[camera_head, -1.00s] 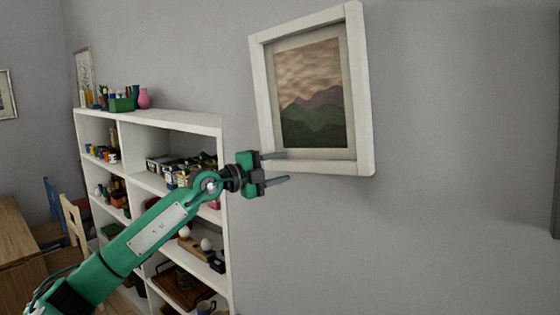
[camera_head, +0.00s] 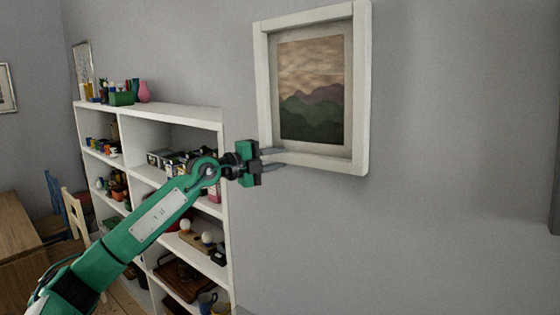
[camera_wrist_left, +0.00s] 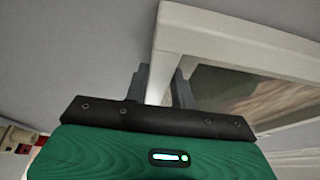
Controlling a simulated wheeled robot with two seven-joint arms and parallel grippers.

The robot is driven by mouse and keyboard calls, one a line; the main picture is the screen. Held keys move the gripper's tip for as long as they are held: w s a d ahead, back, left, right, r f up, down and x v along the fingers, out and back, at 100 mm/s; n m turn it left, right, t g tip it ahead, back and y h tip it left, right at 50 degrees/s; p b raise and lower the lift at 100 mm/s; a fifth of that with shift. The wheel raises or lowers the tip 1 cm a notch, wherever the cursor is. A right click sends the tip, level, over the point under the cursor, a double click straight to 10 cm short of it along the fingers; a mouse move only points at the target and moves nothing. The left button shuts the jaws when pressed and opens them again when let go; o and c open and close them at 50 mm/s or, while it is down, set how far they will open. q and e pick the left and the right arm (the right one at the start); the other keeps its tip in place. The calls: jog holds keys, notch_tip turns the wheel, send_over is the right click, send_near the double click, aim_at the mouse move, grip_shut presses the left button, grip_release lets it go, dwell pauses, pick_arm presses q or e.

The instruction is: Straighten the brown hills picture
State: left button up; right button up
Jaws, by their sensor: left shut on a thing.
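The brown hills picture (camera_head: 312,85) hangs on the grey wall in a wide white frame (camera_head: 361,90). In the head view it looks nearly level, with its lower edge dropping slightly to the right. My left gripper (camera_head: 275,160) is at the frame's lower left corner, shut on the frame there. In the left wrist view, the frame (camera_wrist_left: 235,38) runs between the two dark fingers (camera_wrist_left: 160,88), and part of the picture (camera_wrist_left: 240,95) shows to the right. The fingers hide a little of that corner. My right gripper is not in view.
A white shelf unit (camera_head: 170,121) full of small items stands left of the picture, close behind my left arm. A wooden table (camera_head: 20,240) and chairs are at the far left. The wall right of the picture is bare.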

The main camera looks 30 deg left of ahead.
pick_arm(q)
jog(key=shift+a+r+m, duration=0.2)
jog(key=shift+a+m, duration=0.1)
jog(key=shift+a, duration=0.15)
jog(key=o, duration=1)
jog(key=shift+a, duration=0.1)
jog(key=shift+s+a+f+b, duration=0.15)
jog(key=shift+s+b, duration=0.15)
jog(key=b+v, duration=1.1)
jog(key=v, duration=0.2)
